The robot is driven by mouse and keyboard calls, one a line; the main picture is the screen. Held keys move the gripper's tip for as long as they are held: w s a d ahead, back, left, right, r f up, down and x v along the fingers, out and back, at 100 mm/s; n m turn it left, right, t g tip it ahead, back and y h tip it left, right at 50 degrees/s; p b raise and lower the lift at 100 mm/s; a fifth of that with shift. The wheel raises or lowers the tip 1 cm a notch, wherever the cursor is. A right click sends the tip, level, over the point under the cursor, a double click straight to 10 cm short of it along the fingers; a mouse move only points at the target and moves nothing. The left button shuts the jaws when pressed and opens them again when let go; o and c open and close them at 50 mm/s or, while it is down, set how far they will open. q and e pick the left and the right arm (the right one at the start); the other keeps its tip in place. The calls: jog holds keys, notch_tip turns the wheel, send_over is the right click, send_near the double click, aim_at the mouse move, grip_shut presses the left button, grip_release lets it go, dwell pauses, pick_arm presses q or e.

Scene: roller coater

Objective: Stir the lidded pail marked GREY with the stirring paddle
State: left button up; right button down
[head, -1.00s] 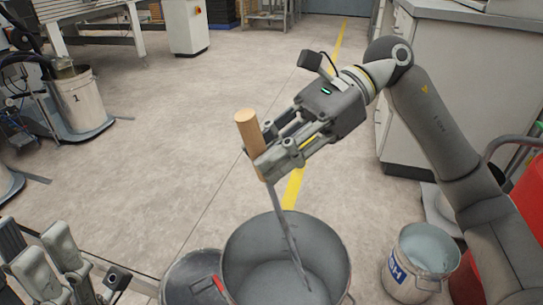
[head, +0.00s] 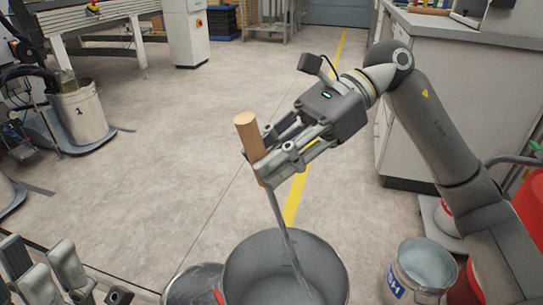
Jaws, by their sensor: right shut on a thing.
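The stirring paddle has a wooden handle (head: 249,135) and a thin grey metal shaft (head: 282,222). My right gripper (head: 268,165) is shut on the handle, above a large open grey pail (head: 333,255). The paddle is tilted, and its shaft goes down inside the pail's rim. Its lower end is cut off by the bottom edge. No GREY marking shows on this pail, and its contents are not clearly visible. My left gripper (head: 42,262) is at the lower left, its fingers apart and empty, well away from the pail.
A dark round thing (head: 188,283) lies close left of the pail. A smaller bucket (head: 428,262) with a blue label stands at right, before a red container (head: 525,205). A pail marked 1 (head: 80,112) stands far left. The middle floor is clear.

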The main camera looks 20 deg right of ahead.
notch_tip(320, 180, up, 3)
jog(key=shift+r+p, duration=0.2)
jog(key=shift+p, duration=1)
pick_arm(q)
jog(key=w+d+f+g+y+p, duration=0.2)
jog(key=w+f+g+y, duration=0.1)
jog(key=w+f+g, duration=1)
pick_arm(e)
notch_tip(320, 180, up, 3)
jog(key=shift+r, duration=0.1)
pick_arm(q)
jog(key=s+a+f+g+y+p, duration=0.2)
jog(key=f+g, duration=0.3)
jog(key=f, duration=0.3)
jog(key=s+a+f+g+y+p, duration=0.2)
jog(key=f+g, duration=0.3)
jog(key=f, duration=0.3)
jog(key=shift+s, duration=0.75)
pick_arm(e)
notch_tip(320, 180, up, 5)
jog(key=shift+r, duration=0.2)
pick_arm(q)
jog(key=shift+a, duration=0.1)
jog(key=shift+p, duration=0.35)
pick_arm(e)
jog(key=shift+r, duration=0.1)
